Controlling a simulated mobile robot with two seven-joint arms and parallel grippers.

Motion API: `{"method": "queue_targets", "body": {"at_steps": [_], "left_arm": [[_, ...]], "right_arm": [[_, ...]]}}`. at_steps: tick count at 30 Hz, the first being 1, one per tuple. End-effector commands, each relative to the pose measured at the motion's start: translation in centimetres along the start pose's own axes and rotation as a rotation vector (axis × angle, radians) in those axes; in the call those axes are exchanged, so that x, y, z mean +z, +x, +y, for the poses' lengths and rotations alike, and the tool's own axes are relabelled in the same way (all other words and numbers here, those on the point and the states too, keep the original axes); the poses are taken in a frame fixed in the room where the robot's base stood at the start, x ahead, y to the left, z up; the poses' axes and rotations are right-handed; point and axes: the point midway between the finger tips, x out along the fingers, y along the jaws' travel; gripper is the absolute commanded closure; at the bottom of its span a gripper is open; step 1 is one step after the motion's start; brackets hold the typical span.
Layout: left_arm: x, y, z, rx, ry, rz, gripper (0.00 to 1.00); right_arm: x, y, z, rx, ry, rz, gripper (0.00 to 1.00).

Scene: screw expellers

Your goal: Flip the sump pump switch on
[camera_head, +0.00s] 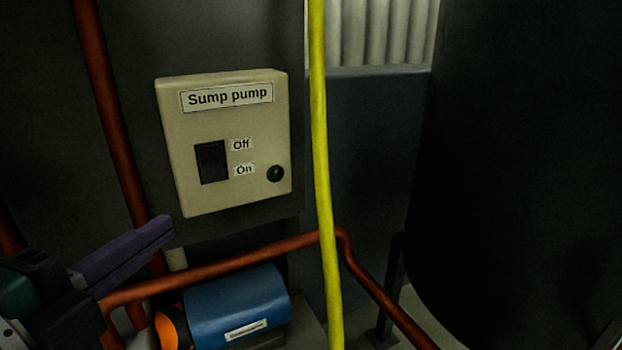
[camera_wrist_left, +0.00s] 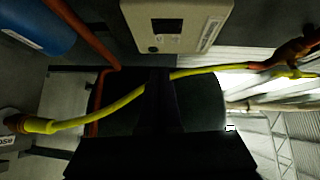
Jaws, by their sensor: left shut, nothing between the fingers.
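A beige box labelled "Sump pump" (camera_head: 226,145) is mounted on a dark panel in the head view. Its black rocker switch (camera_head: 212,162) has "Off" beside its upper part and "On" beside its lower part. Which way the rocker is tilted is too dark to tell. A dark green round lamp or button (camera_head: 275,173) sits at the lower right. My left gripper (camera_head: 168,229), with purple fingers, is shut and empty, below and left of the box and apart from the switch. The box (camera_wrist_left: 195,12) also shows at the top of the left wrist view. My right gripper is not in view.
A yellow hose or pipe (camera_head: 321,170) runs vertically just right of the box. A red-brown pipe (camera_head: 225,264) crosses below it, above a blue motor (camera_head: 240,302). Another red-brown pipe (camera_head: 110,110) rises at the left. The space before the box face looks clear.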

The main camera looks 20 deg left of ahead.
Motion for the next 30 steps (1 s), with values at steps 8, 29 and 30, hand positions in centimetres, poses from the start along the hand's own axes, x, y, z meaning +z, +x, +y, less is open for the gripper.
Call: {"method": "queue_targets", "body": {"at_steps": [8,29,30], "left_arm": [[0.0,0.9,0.0,-0.002,-0.002,0.0,1.0],[2.2,12.3,0.1,0.001,0.001,0.0,1.0],[2.4,12.5,0.1,0.001,0.0,0.0,1.0]], "right_arm": [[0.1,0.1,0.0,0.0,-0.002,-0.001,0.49],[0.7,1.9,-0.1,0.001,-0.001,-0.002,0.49],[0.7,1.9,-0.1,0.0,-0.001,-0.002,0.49]]}}
